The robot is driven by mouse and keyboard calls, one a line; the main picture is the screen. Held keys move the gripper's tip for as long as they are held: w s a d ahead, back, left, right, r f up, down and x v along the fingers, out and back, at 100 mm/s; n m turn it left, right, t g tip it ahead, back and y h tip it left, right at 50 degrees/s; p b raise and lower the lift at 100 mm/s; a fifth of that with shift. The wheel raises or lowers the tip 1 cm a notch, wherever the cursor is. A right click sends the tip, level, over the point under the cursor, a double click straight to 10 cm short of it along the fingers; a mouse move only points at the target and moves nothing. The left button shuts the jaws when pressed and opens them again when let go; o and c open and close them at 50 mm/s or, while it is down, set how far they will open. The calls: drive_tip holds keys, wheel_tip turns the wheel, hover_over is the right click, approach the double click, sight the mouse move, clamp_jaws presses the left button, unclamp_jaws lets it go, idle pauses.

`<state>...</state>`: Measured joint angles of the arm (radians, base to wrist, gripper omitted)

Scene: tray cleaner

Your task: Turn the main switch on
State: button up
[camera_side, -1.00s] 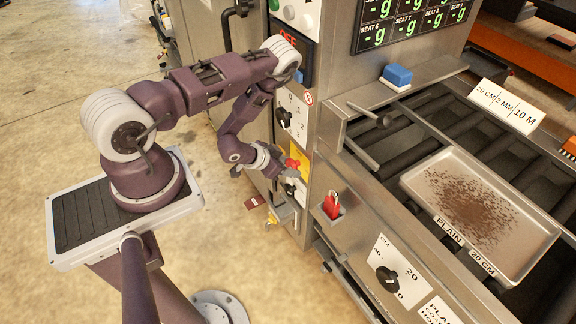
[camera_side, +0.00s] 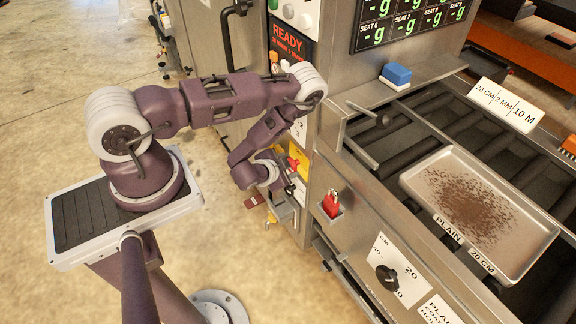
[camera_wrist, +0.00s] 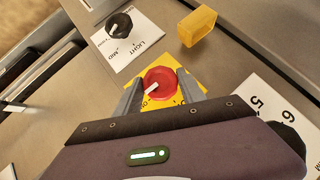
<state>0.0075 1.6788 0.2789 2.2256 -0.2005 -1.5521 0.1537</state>
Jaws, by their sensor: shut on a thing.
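The main switch is a red rotary knob (camera_wrist: 160,82) with a white pointer mark on a yellow plate (camera_wrist: 191,92). In the wrist view my gripper (camera_wrist: 159,88) has one finger on each side of the knob and is shut on it. In the side view my gripper (camera_side: 285,178) is at the front of the machine, beside the yellow plate (camera_side: 301,165), and partly hides the knob. The machine's display (camera_side: 290,40) reads READY in red letters. Lettering on the yellow plate is partly covered by my fingers.
A black knob (camera_wrist: 119,25) on a white plate marked LIGHT and MID and a yellow block (camera_wrist: 198,25) are near the switch. A red padlock-like piece (camera_side: 331,204) sticks out to the right. A tray (camera_side: 425,181) with brown crumbs lies on the rollers.

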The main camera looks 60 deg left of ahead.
idle(0.3)
drive_tip(key=o, duration=1.3)
drive_tip(key=shift+o, duration=0.2)
